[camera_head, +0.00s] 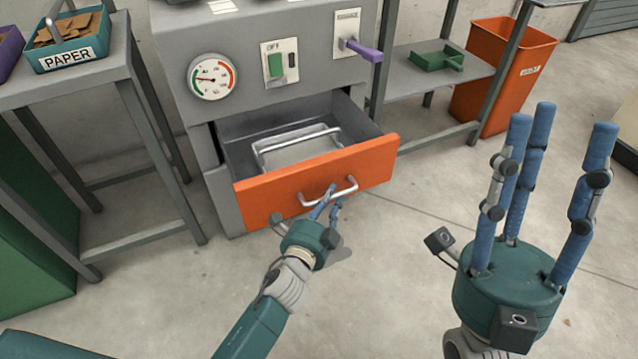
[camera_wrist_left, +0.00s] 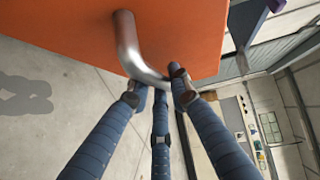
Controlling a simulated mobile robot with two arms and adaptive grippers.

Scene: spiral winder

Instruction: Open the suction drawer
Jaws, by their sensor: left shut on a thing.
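The suction drawer (camera_head: 318,178) has an orange front and stands pulled out from the grey machine. A grey box-like part with a metal bar (camera_head: 298,146) sits inside it. My left gripper (camera_head: 328,200) is at the drawer's metal handle (camera_head: 331,197), with its blue fingers closed around it. The left wrist view shows the fingers (camera_wrist_left: 160,95) meeting on the handle's bent bar (camera_wrist_left: 131,50), against the orange front. My right gripper (camera_head: 545,150) is open and empty, fingers pointing up, in the right foreground, away from the drawer.
The grey machine (camera_head: 262,40) carries a gauge (camera_head: 212,77), a green switch (camera_head: 276,66) and a purple-handled lever (camera_head: 360,50). A table with a PAPER bin (camera_head: 68,50) stands left. A shelf with a green tray (camera_head: 437,58) and an orange bin (camera_head: 508,65) stand right. Floor before the drawer is clear.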

